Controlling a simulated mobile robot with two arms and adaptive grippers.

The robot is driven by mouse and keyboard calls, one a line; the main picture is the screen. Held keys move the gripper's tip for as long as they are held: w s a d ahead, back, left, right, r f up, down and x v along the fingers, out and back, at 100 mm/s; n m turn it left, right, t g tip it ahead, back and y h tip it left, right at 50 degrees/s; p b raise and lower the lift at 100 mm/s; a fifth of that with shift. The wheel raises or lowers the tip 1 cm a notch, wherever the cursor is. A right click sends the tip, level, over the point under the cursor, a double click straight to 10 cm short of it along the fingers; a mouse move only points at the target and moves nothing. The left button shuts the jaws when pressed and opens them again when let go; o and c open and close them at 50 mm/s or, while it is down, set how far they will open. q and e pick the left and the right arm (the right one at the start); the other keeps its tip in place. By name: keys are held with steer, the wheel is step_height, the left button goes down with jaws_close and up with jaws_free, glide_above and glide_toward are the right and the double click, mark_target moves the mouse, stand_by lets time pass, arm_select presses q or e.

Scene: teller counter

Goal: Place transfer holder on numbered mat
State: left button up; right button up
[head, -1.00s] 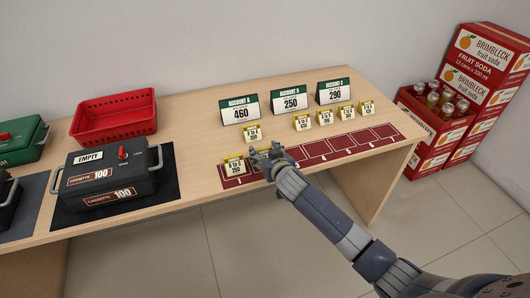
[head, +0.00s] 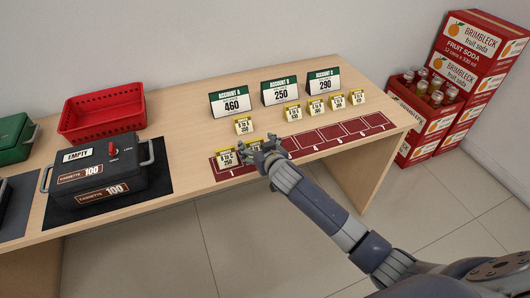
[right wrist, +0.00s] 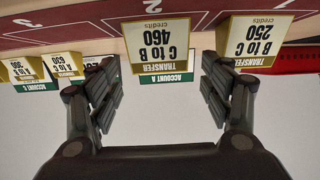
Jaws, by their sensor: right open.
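The red numbered mat (head: 310,140) lies along the counter's front edge. A yellow transfer holder reading 250 (head: 227,158) stands on its left end and shows at the right wrist view's upper right (right wrist: 251,42). My right gripper (head: 262,147) is low over the mat, right of that holder, and open. Its fingers (right wrist: 160,90) stand on either side of the holder "C to B 460" (right wrist: 157,45), with gaps at both sides. This holder appears to stand on the mat near number 2; in the head view my gripper mostly hides it. My left gripper is out of view.
Another holder (head: 243,125) stands behind the mat, before the Account A sign (head: 231,103). Several more (head: 315,107) stand before the Account B (head: 281,91) and C (head: 323,81) signs. Left are a black cash case (head: 95,177) and red basket (head: 103,113). The mat's right half is bare.

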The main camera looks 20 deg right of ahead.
steer(key=v, duration=1.1)
steer(key=s+d+f+g, duration=0.15)
steer(key=s+f, duration=0.45)
steer(key=f, duration=0.6)
steer(key=s+d+f+n+g, duration=0.1)
steer(key=s+f+g, duration=0.3)
steer(key=f, duration=0.8)
steer(key=s+d+f+g, duration=0.2)
steer(key=s+f, duration=0.5)
steer(key=f, duration=0.5)
steer(key=s+f+g, duration=0.1)
steer(key=s+f, duration=0.4)
steer(key=s, duration=0.5)
steer(key=s+f+g, duration=0.2)
steer(key=s+f, duration=0.3)
steer(key=s, duration=0.6)
steer(key=s+a+f+n+g, duration=0.1)
steer(key=s+f, duration=0.4)
steer(key=s, duration=0.6)
steer(key=shift+f+g, duration=0.35)
steer(key=shift+g, duration=0.1)
